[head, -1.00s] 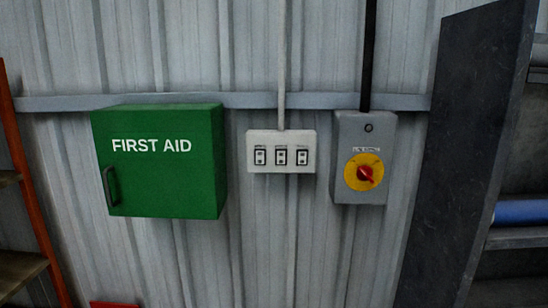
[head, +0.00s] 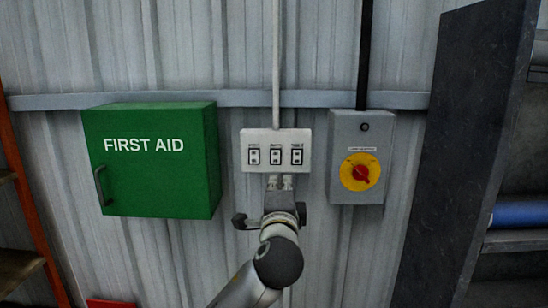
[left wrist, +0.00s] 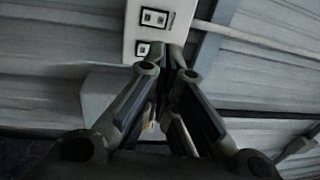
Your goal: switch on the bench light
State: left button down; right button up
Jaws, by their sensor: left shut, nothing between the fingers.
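A white switch plate (head: 265,138) on the corrugated wall carries three rocker switches in a row: left (head: 254,157), middle (head: 275,157) and right (head: 297,157). Small labels sit above them, too blurred to read surely. My left gripper (head: 280,182) is shut and empty, its tips at the plate's lower edge, below the middle switch. I cannot tell whether they touch the plate. In the left wrist view the plate (left wrist: 133,28) shows two switches, and the shut fingers (left wrist: 168,62) cover its near end. My right gripper is not in view.
A green first aid box (head: 150,175) hangs left of the plate. A grey isolator box (head: 345,130) with a red and yellow rotary knob (head: 361,172) is close on the right. A dark upright panel (head: 455,150) and shelving stand farther right.

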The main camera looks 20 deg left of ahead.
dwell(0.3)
pick_arm(q)
jog(key=p, duration=0.4)
send_near(281, 151)
jog(key=x, duration=0.4)
jog(key=shift+w+a+r, duration=0.1)
jog(key=shift+a, duration=0.05)
jog(key=shift+p+x, duration=0.3)
jog(key=shift+x, duration=0.7)
